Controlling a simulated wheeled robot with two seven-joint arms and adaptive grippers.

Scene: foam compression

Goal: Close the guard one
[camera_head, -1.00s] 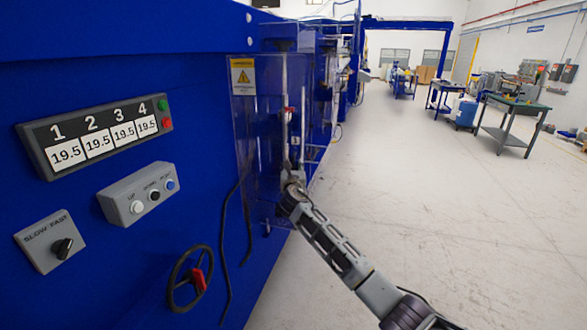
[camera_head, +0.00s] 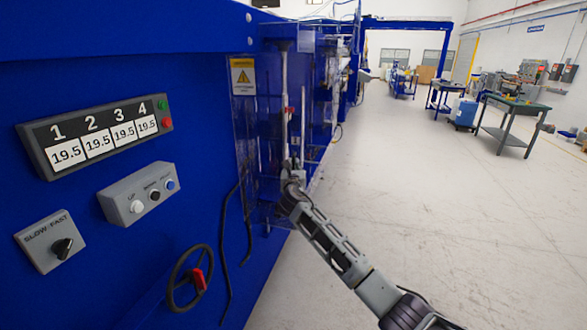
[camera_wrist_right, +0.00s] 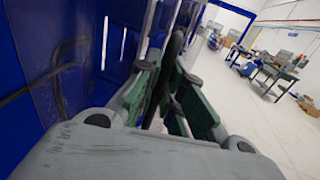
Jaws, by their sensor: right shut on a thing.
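The guard (camera_head: 268,125) is a clear panel at the right end of the blue machine, beside a yellow and white warning label (camera_head: 243,77). My right gripper (camera_head: 291,176) is at the guard's outer side, low down. In the right wrist view, my right gripper's green-padded fingers (camera_wrist_right: 165,88) are closed around a dark upright bar (camera_wrist_right: 168,70), which looks like the guard's handle. The clear panel also shows on the left of that view (camera_wrist_right: 75,60). The exact contact is partly hidden by the fingers. My left gripper is not in view.
The machine front carries a number display (camera_head: 97,134), a button box (camera_head: 140,193), a slow-fast switch (camera_head: 50,242) and a handwheel (camera_head: 190,278). Dark cables (camera_head: 226,240) hang beside the guard. The floor (camera_head: 420,200) to the right is clear, with a green-topped table (camera_head: 515,104) farther back.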

